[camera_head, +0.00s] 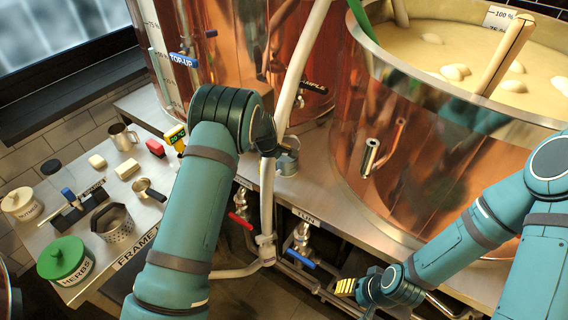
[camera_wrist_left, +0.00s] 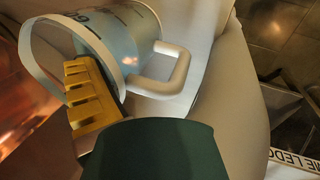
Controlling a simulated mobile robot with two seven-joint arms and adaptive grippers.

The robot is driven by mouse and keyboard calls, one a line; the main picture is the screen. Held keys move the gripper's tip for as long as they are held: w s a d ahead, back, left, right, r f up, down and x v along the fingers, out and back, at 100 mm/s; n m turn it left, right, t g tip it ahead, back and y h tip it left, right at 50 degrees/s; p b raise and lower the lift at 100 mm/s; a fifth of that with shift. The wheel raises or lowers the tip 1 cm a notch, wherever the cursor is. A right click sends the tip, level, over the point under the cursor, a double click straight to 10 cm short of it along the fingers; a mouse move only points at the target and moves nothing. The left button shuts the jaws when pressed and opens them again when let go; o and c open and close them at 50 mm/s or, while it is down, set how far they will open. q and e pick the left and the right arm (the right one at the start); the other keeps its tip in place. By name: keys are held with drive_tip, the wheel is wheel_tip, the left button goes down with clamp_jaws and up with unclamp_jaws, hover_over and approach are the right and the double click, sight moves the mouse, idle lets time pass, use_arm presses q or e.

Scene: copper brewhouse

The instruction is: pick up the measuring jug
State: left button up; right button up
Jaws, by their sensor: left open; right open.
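The measuring jug (camera_head: 288,160) stands on the metal ledge in front of the copper vessels, right beside my left wrist. In the left wrist view the jug (camera_wrist_left: 128,32) is a clear, bluish vessel with printed marks and a white handle (camera_wrist_left: 165,72). My left gripper (camera_wrist_left: 92,95) is open; one yellow finger shows across the jug's rim, and I cannot tell whether it touches. The other finger is hidden. In the head view my left arm covers its fingers. My right gripper (camera_head: 346,287) is open and empty, low in front of the ledge, far from the jug.
The left side table (camera_head: 75,222) holds a herbs jar (camera_head: 63,258), a perforated basket (camera_head: 117,226), a scoop (camera_head: 147,188) and a steel mug (camera_head: 122,135).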

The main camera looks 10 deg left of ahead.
use_arm(q)
drive_tip(key=c, duration=1.4)
drive_tip(key=shift+r, duration=0.1)
